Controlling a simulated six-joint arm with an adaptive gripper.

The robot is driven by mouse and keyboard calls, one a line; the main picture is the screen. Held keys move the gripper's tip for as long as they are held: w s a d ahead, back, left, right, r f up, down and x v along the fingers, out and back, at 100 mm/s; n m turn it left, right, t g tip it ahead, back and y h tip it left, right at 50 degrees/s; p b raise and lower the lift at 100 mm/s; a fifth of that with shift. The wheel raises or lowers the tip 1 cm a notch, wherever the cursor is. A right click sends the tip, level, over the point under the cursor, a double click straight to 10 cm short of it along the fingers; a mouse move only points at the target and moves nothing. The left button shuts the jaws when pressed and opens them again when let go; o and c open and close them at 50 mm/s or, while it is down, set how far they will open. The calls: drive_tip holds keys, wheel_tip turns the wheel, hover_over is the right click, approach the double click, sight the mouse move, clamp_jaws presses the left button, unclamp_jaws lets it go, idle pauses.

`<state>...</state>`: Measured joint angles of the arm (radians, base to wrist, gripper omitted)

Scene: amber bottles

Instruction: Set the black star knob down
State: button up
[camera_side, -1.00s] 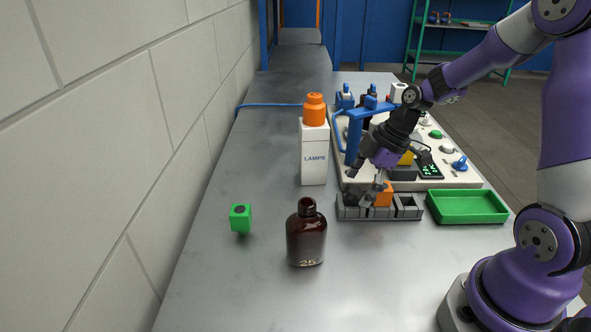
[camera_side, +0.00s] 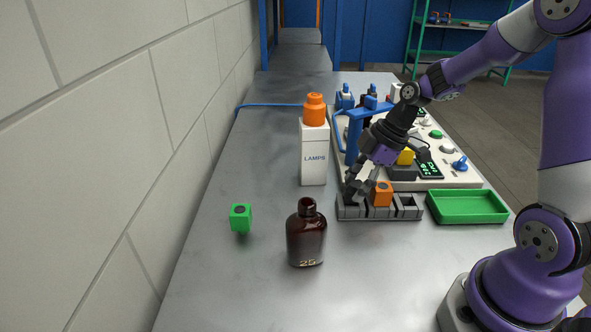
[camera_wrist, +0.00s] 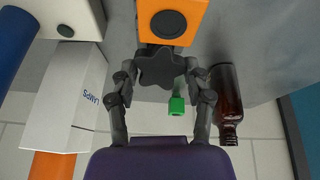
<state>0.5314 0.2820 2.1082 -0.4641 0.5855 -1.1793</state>
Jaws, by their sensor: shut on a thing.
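The black star knob (camera_wrist: 162,71) is between the fingertips of my gripper (camera_wrist: 160,77) in the wrist view. My gripper is shut on it. In the side view my gripper (camera_side: 356,188) is low at the left compartment of the grey three-part tray (camera_side: 380,215). The knob is hard to make out against the dark fingers there, and I cannot tell whether it touches the tray floor. An orange block with a dark round spot (camera_side: 381,194) sits in the middle compartment, just right of my fingers; it also shows in the wrist view (camera_wrist: 185,35).
A white LAMPS box (camera_side: 314,165) with an orange top stands left of my gripper. A brown bottle (camera_side: 306,240) and a green cube (camera_side: 241,217) stand nearer the front left. A green tray (camera_side: 468,207) is at right.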

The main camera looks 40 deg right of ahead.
drive_tip(key=r, duration=0.7)
drive_tip(key=shift+a+r, duration=0.35)
drive_tip(key=shift+r, duration=0.05)
drive_tip(key=s+a+r+n+g+h, duration=0.1)
drive_tip(key=s+a+r+g+h, duration=0.1)
drive_tip(key=a, duration=0.3)
drive_tip(key=s+a+r+g+h, duration=0.1)
drive_tip(key=a+r+g+h, duration=0.1)
drive_tip(key=a, duration=0.4)
hover_over(353, 183)
drive_tip(key=f, duration=0.7)
drive_tip(key=shift+a, duration=0.3)
drive_tip(key=shift+w+d+f, duration=0.1)
drive_tip(key=shift+d+f, duration=0.05)
drive_tip(key=shift+f, duration=2)
drive_tip(key=shift+f, duration=0.55)
